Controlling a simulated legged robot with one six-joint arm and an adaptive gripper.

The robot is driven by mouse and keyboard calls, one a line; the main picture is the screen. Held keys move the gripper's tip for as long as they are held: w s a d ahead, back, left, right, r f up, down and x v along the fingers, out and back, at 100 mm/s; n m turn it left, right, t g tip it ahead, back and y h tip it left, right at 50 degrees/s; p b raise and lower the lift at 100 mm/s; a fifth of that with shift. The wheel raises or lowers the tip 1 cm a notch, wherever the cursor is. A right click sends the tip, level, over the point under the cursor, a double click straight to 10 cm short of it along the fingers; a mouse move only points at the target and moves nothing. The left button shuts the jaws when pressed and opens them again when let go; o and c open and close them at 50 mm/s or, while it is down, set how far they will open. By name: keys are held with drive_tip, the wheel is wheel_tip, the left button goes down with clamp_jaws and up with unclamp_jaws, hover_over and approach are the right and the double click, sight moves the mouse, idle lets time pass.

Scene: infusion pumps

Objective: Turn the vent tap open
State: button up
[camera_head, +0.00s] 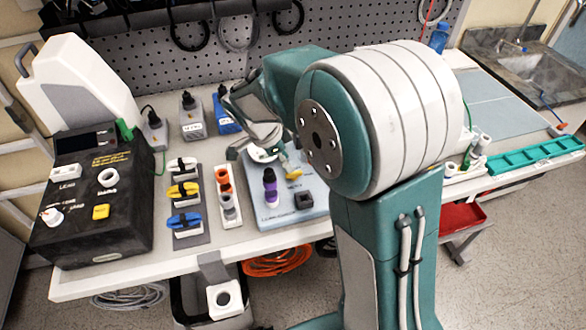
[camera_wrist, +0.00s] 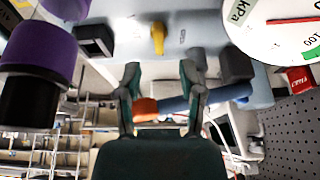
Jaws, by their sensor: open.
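The tap is a yellow lever (camera_head: 291,172) on the light blue panel (camera_head: 268,216). In the wrist view the yellow tap (camera_wrist: 158,38) is at the top centre, pointing down the picture, beyond the fingertips. My gripper (camera_wrist: 160,74) is open and empty, with the tap ahead between the lines of its two fingers and a gap left before it. In the head view my gripper (camera_head: 258,148) hangs over the back of the panel beside the tap, and partly hides the gauge. I cannot read the label near the tap.
A purple knob (camera_head: 270,185) and a black square part (camera_head: 303,201) stand on the panel. The white kPa gauge (camera_wrist: 290,28) is close on the right in the wrist view. A strip of coloured clips (camera_head: 186,205) and a black console (camera_head: 98,200) are left.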

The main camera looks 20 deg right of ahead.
sight(294, 175)
drive_tip(key=x, duration=0.4)
drive_tip(key=shift+a+f, duration=0.2)
drive_tip(key=shift+d+f, duration=0.1)
drive_tip(key=shift+f, duration=0.05)
clamp_jaws()
